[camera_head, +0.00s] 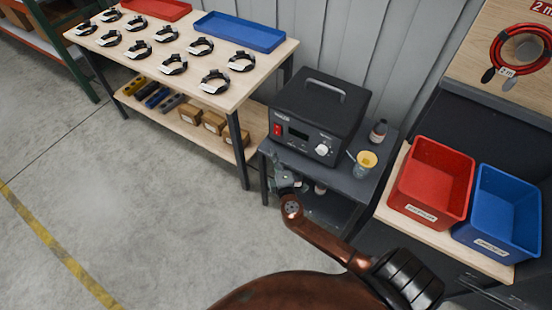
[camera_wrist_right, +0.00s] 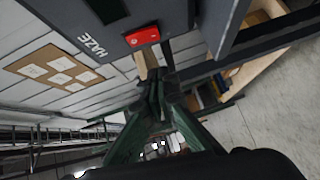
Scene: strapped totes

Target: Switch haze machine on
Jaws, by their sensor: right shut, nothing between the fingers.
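The haze machine (camera_head: 322,112) is a black box with a top handle, standing on a small dark table. Its front has a red switch (camera_head: 277,130) at the left, a dark display and a pale knob (camera_head: 322,149). I cannot tell the switch's position. My right gripper (camera_head: 287,180) is in front of the table's front edge, below the machine's front. The right wrist view shows this gripper (camera_wrist_right: 153,82) shut and empty, its fingertips close to the red switch (camera_wrist_right: 142,37) and seemingly apart from it. My left gripper is not in view.
A dark bottle (camera_head: 378,131) and a yellow-topped cup (camera_head: 366,163) stand right of the machine. A red bin (camera_head: 432,182) and a blue bin (camera_head: 503,213) are farther right. A wooden bench (camera_head: 255,82) with strapped items stands left. The floor at left is clear.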

